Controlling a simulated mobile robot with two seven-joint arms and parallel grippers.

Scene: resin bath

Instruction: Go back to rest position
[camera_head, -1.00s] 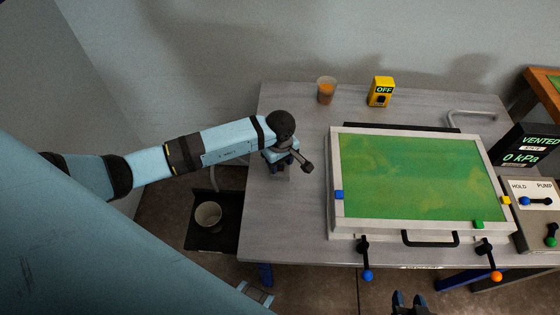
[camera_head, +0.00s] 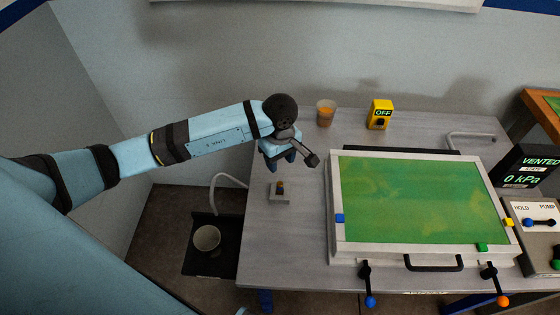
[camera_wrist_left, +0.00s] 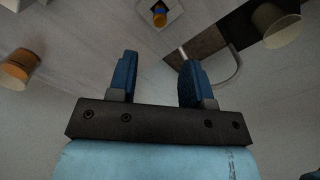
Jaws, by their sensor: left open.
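My left gripper (camera_head: 281,158) hangs above the left part of the grey table (camera_head: 300,240), its arm coming in from the left. In the left wrist view its two blue fingers (camera_wrist_left: 158,80) stand apart with nothing between them. A small grey base with an orange-topped dark knob (camera_head: 280,190) stands on the table near the left edge, below and in front of the gripper, apart from it. It also shows in the left wrist view (camera_wrist_left: 159,17), beyond the fingertips. My right gripper is not in the head view.
A framed green bath (camera_head: 420,200) with clamps fills the table's middle. A cup of orange liquid (camera_head: 326,114) and a yellow OFF box (camera_head: 380,114) stand at the back. A vacuum panel (camera_head: 535,215) reading VENTED is at right. A cup (camera_head: 207,238) sits on a low black shelf at left.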

